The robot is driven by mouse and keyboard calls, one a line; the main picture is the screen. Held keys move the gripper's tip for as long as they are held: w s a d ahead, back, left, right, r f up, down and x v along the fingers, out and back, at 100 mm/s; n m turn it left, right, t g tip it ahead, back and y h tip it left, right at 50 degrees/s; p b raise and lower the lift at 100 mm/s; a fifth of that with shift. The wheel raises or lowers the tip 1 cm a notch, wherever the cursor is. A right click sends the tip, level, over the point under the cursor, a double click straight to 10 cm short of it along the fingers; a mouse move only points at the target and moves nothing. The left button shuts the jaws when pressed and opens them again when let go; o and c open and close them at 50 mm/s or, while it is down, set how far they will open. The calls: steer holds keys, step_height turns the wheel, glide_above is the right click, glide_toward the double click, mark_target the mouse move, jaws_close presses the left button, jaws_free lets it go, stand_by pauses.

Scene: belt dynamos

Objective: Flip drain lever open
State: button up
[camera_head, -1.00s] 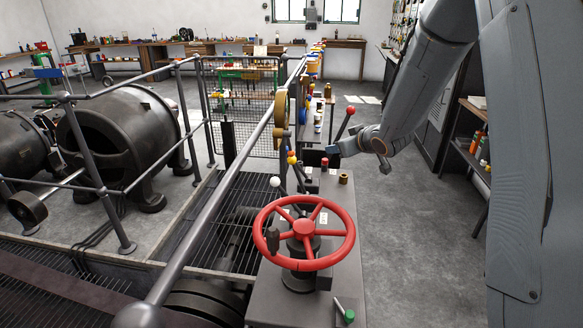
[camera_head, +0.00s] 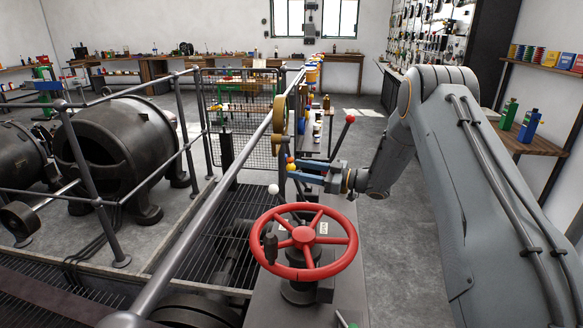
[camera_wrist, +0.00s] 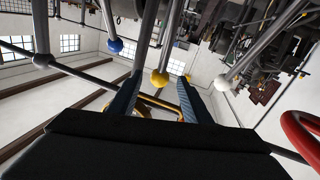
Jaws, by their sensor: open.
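Several ball-knob levers stand behind the red handwheel; I cannot tell which is the drain lever. A yellow knob (camera_head: 291,167) is by my fingertips, and in the wrist view this yellow knob (camera_wrist: 160,79) appears between my fingers. My gripper (camera_head: 299,170) is open, its blue fingers pointing left; in the wrist view the gripper (camera_wrist: 158,88) shows a gap between its fingers. I cannot tell whether they touch the lever. A white knob (camera_head: 273,189) is nearer the wheel, also right of the yellow one in the wrist view (camera_wrist: 223,85). A blue knob (camera_wrist: 115,45) is left there.
The red handwheel (camera_head: 304,236) stands on the console just in front of my gripper. A red-knob lever (camera_head: 350,119) rises behind my gripper. A grey handrail (camera_head: 225,180) runs along the left of the console. Open floor (camera_head: 395,245) lies to the right.

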mark_target(291, 166)
steer(key=shift+p+x, duration=0.35)
steer(key=shift+x, duration=1.35)
jaws_close()
